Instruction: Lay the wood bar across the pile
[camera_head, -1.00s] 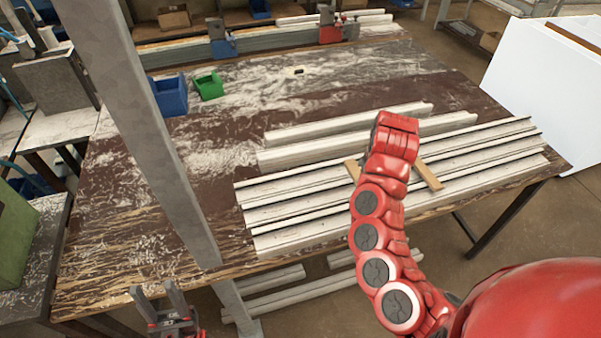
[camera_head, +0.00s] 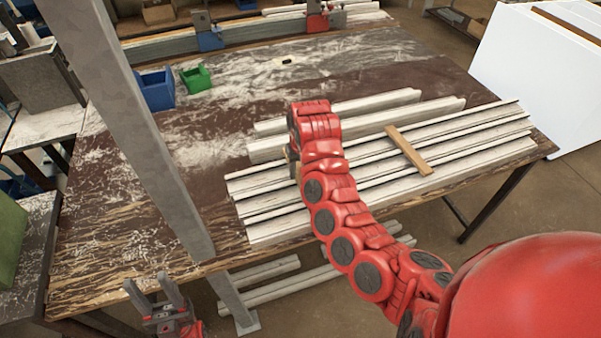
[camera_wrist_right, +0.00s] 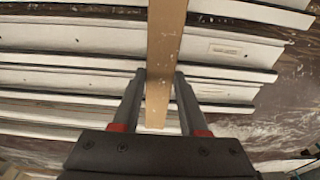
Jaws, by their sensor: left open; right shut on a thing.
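The pile of long pale profiles (camera_head: 470,150) lies on the bench. One wood bar (camera_head: 408,150) lies across the pile on the right, clear of my arm. In the right wrist view a wood bar (camera_wrist_right: 165,50) runs between the fingers of my right gripper (camera_wrist_right: 158,76), crosswise to the profiles. My right gripper is shut on it over the left part of the pile. In the head view my own red arm mostly hides this gripper and its bar. I cannot tell if the held bar touches the profiles. My left gripper (camera_head: 155,290) is open and empty, below the bench's front edge.
A grey post (camera_head: 150,140) stands at the bench's left front. A blue bin (camera_head: 155,90) and a green bin (camera_head: 196,78) sit at the back left. A red clamp (camera_head: 319,20) is at the back. The bench between bins and pile is clear.

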